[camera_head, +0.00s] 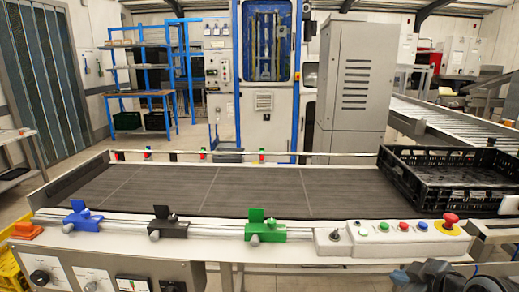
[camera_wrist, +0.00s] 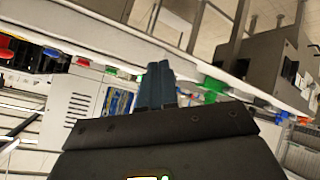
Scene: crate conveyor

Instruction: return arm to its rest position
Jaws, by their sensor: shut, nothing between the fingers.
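My gripper (camera_wrist: 158,84) shows in the wrist view, with its two dark blue fingers pressed together and nothing between them. It points away from the wrist, apart from any object as far as I can tell. The wrist view is strongly tilted, with the conveyor's edge and a green clamp (camera_wrist: 213,88) beyond the fingers. In the head view a dark, rounded part at the bottom right seems to be my arm; the fingers cannot be made out there.
The conveyor belt (camera_head: 245,190) is empty except for a black crate (camera_head: 440,150) at its right end. Blue (camera_head: 82,216), black (camera_head: 167,224) and green (camera_head: 264,226) clamps line the front rail. A control panel with a red stop button (camera_head: 450,219) is front right.

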